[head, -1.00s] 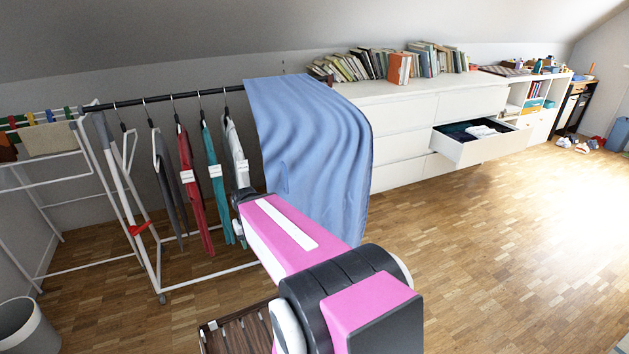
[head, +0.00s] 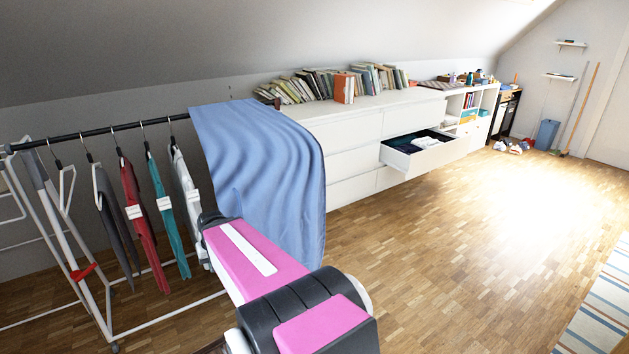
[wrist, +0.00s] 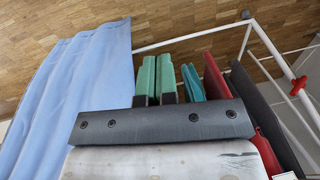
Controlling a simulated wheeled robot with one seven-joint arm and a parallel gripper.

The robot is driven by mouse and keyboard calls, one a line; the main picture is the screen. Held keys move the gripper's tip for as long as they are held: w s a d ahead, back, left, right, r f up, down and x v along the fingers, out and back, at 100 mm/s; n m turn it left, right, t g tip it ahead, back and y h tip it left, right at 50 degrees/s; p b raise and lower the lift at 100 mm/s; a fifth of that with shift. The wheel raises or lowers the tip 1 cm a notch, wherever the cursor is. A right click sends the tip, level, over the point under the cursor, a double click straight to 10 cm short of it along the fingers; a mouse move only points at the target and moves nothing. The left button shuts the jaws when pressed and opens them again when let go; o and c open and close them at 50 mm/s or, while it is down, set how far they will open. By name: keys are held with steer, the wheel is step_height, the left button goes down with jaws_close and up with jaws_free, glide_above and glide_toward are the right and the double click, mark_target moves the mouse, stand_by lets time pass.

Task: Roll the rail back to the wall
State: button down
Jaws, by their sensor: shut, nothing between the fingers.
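The clothes rail (head: 98,131) stands at the left in the head view, with a black top bar, white legs and castors. Several garments hang from it, among them a red one (head: 137,205) and a teal one (head: 172,215). A blue sheet (head: 262,165) drapes over its right end and hides that leg. In the wrist view my gripper (wrist: 155,62) has its two green fingers close together, shut and empty. It is near the hanging clothes and the rail's white frame (wrist: 246,42). In the head view the gripper is hidden beyond my pink arm; contact with the rail cannot be told.
A white dresser (head: 352,153) with books on top runs along the wall behind the sheet. The wooden floor (head: 450,240) is clear at centre right. A striped rug (head: 595,310) lies at the right.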

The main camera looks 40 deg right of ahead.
steer(key=w+d+r+m+t+y, duration=0.1)
steer(key=w+d+m+t+y, duration=0.15)
steer(key=d, duration=0.45)
steer(key=w+d+r+m+t+y, duration=0.1)
steer(key=w+d+m+t, duration=0.1)
steer(key=w+d, duration=0.35)
steer(key=m+t+h, duration=0.6)
steer(key=m+t, duration=0.6)
steer(key=m, duration=0.1)
glide_toward(323, 167)
steer(key=w, duration=0.7)
steer(key=shift+w+d+f, duration=0.15)
steer(key=shift+w+f, duration=0.15)
steer(key=shift+f, duration=0.1)
